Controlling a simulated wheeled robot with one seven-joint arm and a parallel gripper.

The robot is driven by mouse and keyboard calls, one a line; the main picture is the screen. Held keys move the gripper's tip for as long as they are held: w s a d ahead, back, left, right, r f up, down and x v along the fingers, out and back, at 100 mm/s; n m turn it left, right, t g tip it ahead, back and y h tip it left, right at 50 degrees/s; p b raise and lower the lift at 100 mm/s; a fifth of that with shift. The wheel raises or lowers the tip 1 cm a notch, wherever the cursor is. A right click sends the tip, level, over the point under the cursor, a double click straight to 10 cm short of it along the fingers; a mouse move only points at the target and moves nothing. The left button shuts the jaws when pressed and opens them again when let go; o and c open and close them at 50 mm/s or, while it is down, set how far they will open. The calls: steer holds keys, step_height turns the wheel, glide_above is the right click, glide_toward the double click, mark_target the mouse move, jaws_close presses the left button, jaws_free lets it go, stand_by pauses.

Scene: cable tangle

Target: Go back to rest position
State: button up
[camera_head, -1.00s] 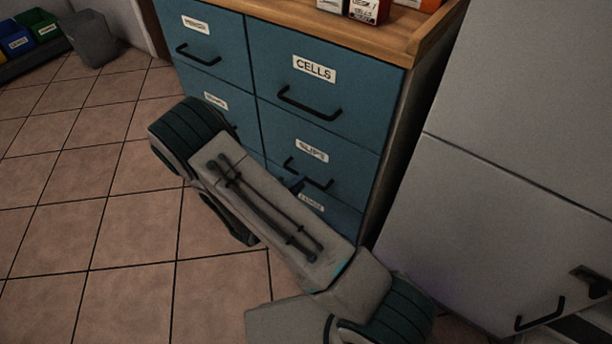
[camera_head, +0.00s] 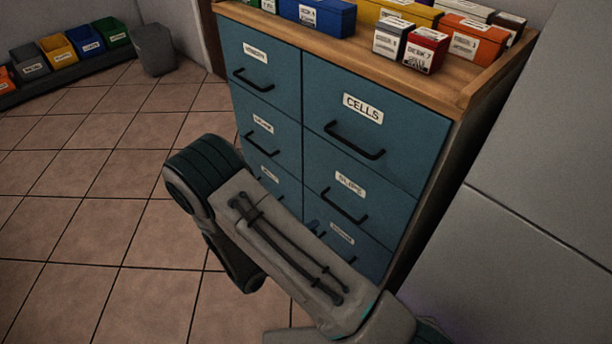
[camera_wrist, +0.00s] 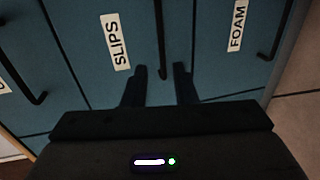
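My gripper (camera_wrist: 161,86) shows in the wrist view with its two dark fingers apart and nothing held between them. The fingers point at the blue drawer front labelled SLIPS (camera_wrist: 118,42), and its black bar handle (camera_wrist: 160,40) appears in line with the gap; I cannot tell the distance. In the head view my grey arm crosses in front of the cabinet and hides most of my gripper. The blue drawer cabinet (camera_head: 405,200) stands beyond the arm, and its visible drawers, including CELLS (camera_head: 362,108) and SLIPS (camera_head: 351,184), look closed.
A wooden top (camera_head: 372,62) on the cabinet holds several coloured boxes, including a red one (camera_head: 426,50). A large grey surface (camera_head: 520,210) stands close on the right. Tiled floor (camera_head: 90,220) is clear on the left. Coloured bins (camera_head: 56,48) and a grey container (camera_head: 153,50) are at the back.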

steer(key=s+d+r+m+g+y+p, duration=0.1)
steer(key=s+d+r+m+g+p, duration=0.3)
steer(key=r, duration=0.6)
steer(key=d+r+g+p, duration=0.3)
steer(key=r+p, duration=0.2)
steer(key=r, duration=0.4)
steer(key=s+d+r+m+g+y+p, duration=0.1)
steer(key=s+d+r+m+g+p, duration=0.3)
steer(key=r, duration=0.6)
steer(key=s+r+t+y+p, duration=0.2)
steer(key=r+y+p, duration=0.3)
steer(key=r, duration=0.9)
steer(key=s+r+t+y+p, duration=0.1)
steer(key=s+r+y+p, duration=0.3)
steer(key=r+p, duration=0.8)
step_height(320, 180, up, 3)
steer(key=shift+a+r+t+y, duration=0.15)
steer(key=shift+t+y, duration=0.25)
steer(key=shift+y, duration=0.1)
